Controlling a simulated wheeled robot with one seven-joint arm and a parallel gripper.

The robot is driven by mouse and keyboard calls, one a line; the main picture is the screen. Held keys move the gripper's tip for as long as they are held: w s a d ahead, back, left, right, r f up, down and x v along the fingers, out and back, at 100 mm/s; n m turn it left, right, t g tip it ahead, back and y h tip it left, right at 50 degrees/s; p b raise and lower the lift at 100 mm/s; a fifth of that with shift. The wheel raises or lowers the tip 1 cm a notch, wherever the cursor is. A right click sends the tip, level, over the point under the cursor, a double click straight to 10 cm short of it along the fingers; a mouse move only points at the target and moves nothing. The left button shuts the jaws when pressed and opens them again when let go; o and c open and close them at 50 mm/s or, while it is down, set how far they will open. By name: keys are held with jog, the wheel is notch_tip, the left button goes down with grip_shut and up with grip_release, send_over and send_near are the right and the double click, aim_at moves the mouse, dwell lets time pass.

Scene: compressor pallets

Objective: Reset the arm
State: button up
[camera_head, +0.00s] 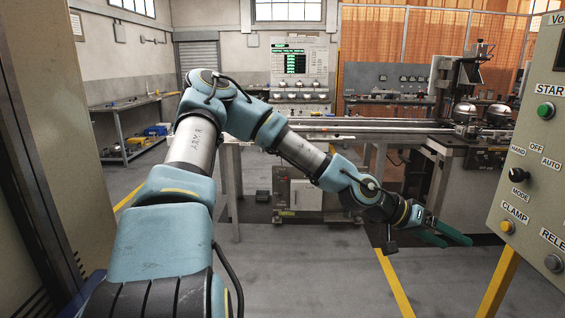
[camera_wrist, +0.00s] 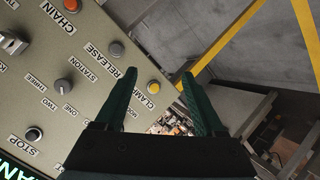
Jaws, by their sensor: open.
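My arm reaches forward across the head view and bends down to the right. My gripper (camera_head: 452,238) is at its end, with two dark green fingers spread apart and nothing between them. It hangs above the floor, left of the control panel (camera_head: 522,190). In the wrist view, my gripper (camera_wrist: 160,88) is open and empty. Behind it the control panel (camera_wrist: 50,110) appears tilted, with a STOP button (camera_wrist: 33,134), an orange button (camera_wrist: 117,48) and a yellow button (camera_wrist: 180,86). I cannot tell how far the fingers are from the panel.
A long conveyor bench (camera_head: 350,127) with machinery (camera_head: 462,80) and dark round parts (camera_head: 498,115) stands behind the arm. A panel with green displays (camera_head: 299,66) stands at the back. A side bench (camera_head: 125,107) is at left. Yellow lines (camera_head: 393,283) mark the open grey floor.

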jog(key=w+a+f+n+t+y, duration=0.15)
jog(key=a+f+y, duration=0.25)
jog(key=a, duration=0.8)
jog(key=w+a+f+n+t+y, duration=0.15)
jog(key=a+f+y, duration=0.35)
jog(key=a, duration=0.7)
jog(key=a+r+n+y, duration=0.1)
jog(key=a+r+n, duration=0.2)
jog(key=a, duration=0.7)
jog(key=s+a+r+n+y, duration=0.1)
jog(key=a+r+n+y, duration=0.1)
jog(key=a+r, duration=0.6)
jog(key=shift+s+a+n+t, duration=0.3)
jog(key=shift+a+n+t, duration=0.1)
jog(key=shift+a+n, duration=0.45)
